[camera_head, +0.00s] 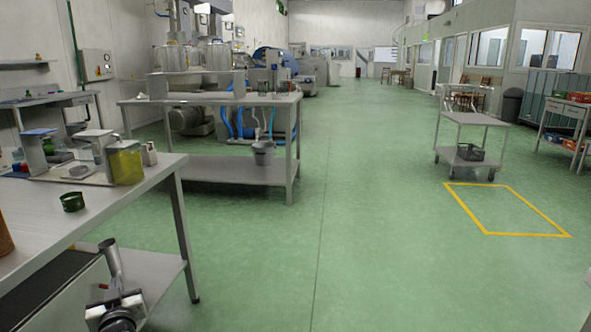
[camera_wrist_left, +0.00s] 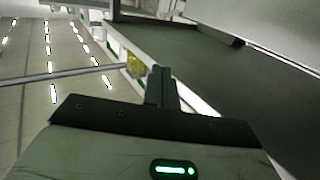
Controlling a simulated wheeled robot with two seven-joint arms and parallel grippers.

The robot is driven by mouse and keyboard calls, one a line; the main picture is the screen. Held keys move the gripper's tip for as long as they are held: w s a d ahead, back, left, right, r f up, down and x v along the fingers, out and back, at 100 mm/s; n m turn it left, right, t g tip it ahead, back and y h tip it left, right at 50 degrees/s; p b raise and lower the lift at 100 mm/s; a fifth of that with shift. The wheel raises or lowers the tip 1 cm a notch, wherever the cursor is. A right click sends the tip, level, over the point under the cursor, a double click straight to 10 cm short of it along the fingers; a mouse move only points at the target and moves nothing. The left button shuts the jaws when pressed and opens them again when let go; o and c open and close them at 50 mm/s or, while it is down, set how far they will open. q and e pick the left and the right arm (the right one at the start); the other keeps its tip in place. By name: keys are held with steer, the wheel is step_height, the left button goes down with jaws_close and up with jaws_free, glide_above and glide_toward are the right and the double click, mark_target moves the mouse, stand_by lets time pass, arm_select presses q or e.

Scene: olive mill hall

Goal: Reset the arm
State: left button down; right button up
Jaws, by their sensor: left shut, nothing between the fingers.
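My left gripper (camera_head: 109,252) is low at the left in the head view, pointing upward beside the front of the near workbench (camera_head: 128,195), in front of its lower shelf. In the left wrist view its two fingers (camera_wrist_left: 162,86) are together, with nothing between them. That view looks up past the bench's dark underside to the ceiling lights. My right gripper is not in view.
The bench carries a small green tin (camera_head: 72,201), a yellow-green container (camera_head: 125,162) and a white stand. A second table (camera_head: 215,172) with a grey bucket (camera_head: 264,153) stands behind. A trolley (camera_head: 470,120) is at the right. The central green floor is clear.

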arm_select(q)
steer(key=s+d+f+m+g+h+b, duration=0.1)
steer(key=s+d+f+m+h+b, duration=0.3)
steer(key=s+d, duration=0.65)
steer(key=s+d+f+m+g+h+b, duration=0.1)
steer(key=s+d+m+h+b, duration=0.15)
steer(key=s+d+h, duration=0.65)
steer(key=s+d+f+m+g+h+b, duration=0.1)
steer(key=s+d+f+m+h+b, duration=0.2)
steer(key=s+d, duration=0.95)
steer(key=a+r+g+y+p, duration=0.1)
steer(key=a+r+p, duration=0.1)
steer(key=r+p, duration=0.5)
steer(key=a+r+n+g+y+p, duration=0.1)
steer(key=r+p, duration=0.5)
steer(key=p, duration=1.1)
steer(key=shift+s+a+r+y, duration=0.15)
steer(key=shift+a+r+y, duration=0.25)
steer(key=shift+a+y, duration=0.4)
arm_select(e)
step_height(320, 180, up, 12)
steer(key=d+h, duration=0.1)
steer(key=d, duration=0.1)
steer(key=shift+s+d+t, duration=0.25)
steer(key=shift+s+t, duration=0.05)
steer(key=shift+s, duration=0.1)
